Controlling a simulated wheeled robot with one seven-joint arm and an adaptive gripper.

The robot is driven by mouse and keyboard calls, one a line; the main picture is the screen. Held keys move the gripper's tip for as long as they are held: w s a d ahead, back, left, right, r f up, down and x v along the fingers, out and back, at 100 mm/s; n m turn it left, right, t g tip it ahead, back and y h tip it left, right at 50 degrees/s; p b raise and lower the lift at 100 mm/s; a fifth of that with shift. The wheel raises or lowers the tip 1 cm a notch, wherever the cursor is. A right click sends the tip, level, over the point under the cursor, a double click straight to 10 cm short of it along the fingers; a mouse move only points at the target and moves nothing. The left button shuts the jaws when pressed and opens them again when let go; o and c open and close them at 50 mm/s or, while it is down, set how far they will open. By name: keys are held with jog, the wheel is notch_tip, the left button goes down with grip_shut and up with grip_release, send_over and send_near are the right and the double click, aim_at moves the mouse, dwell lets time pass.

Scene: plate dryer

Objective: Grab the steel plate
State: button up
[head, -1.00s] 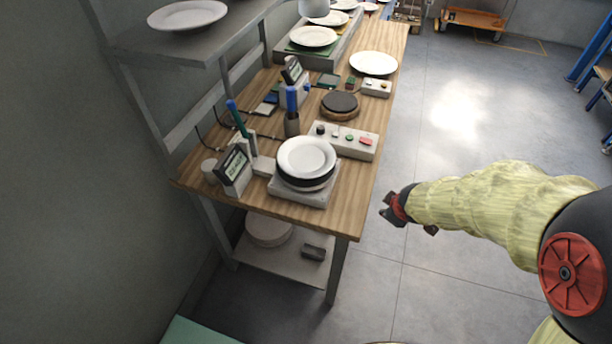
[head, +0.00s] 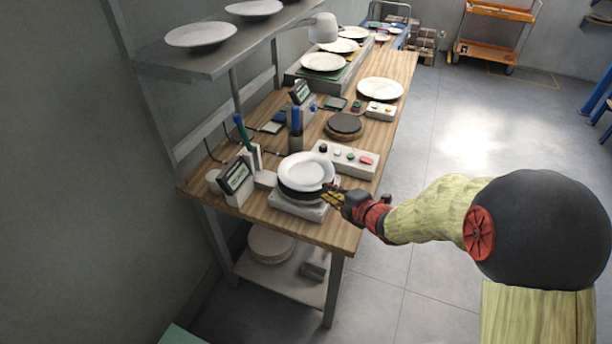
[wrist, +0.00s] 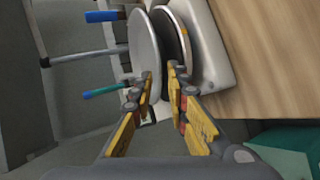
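A white plate (head: 306,170) rests on top of a dark round piece (head: 303,193), on a pale square device (head: 298,209) at the near end of the wooden table. I cannot tell from colour which of these is steel. My gripper (head: 331,190) is at the right rim of this stack. In the wrist view my gripper (wrist: 161,80) has its two yellow fingers apart, with a narrow gap. The white plate (wrist: 143,45) lies behind the left fingertip and the dark piece (wrist: 177,42) behind the right one. Whether the fingers touch either is unclear.
A button box (head: 346,158) stands just behind the stack. A display unit (head: 236,184) and a pen holder (head: 296,145) stand to the left and behind. More white plates lie on the upper shelf (head: 185,60) and farther along the table.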

aim_at(321, 188)
jog(key=x, duration=0.2)
jog(key=b+x, duration=0.1)
jog(key=x, duration=0.1)
jog(key=shift+a+f, duration=0.1)
jog(key=shift+a, duration=0.3)
jog(key=shift+c, duration=0.8)
grip_shut()
